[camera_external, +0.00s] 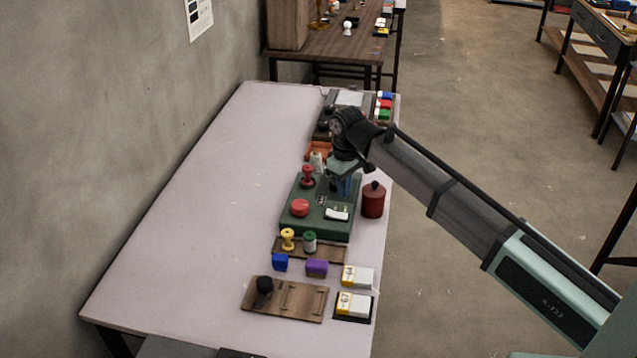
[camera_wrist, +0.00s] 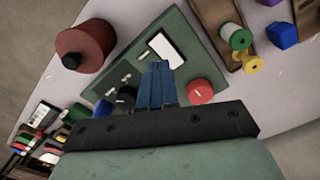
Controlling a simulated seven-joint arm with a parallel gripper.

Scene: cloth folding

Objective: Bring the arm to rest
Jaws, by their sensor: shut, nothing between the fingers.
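My gripper (camera_external: 343,190) is above the green board on the table, its blue fingers pointing down. In the wrist view the fingers (camera_wrist: 158,66) are pressed together with nothing between them. The green board (camera_external: 300,229) also shows in the wrist view (camera_wrist: 195,58), with a red knob (camera_external: 300,208) and a white piece (camera_external: 337,214) on it. My arm reaches in from the lower right of the external view. The exact gap between the fingertips and the board cannot be told.
A dark red canister (camera_external: 373,201) stands close right of the board. Spools (camera_external: 287,239), a blue block (camera_external: 280,262), a purple block (camera_external: 317,268) and a wooden board (camera_external: 300,302) lie nearer. The left part of the pale table (camera_external: 190,220) is clear.

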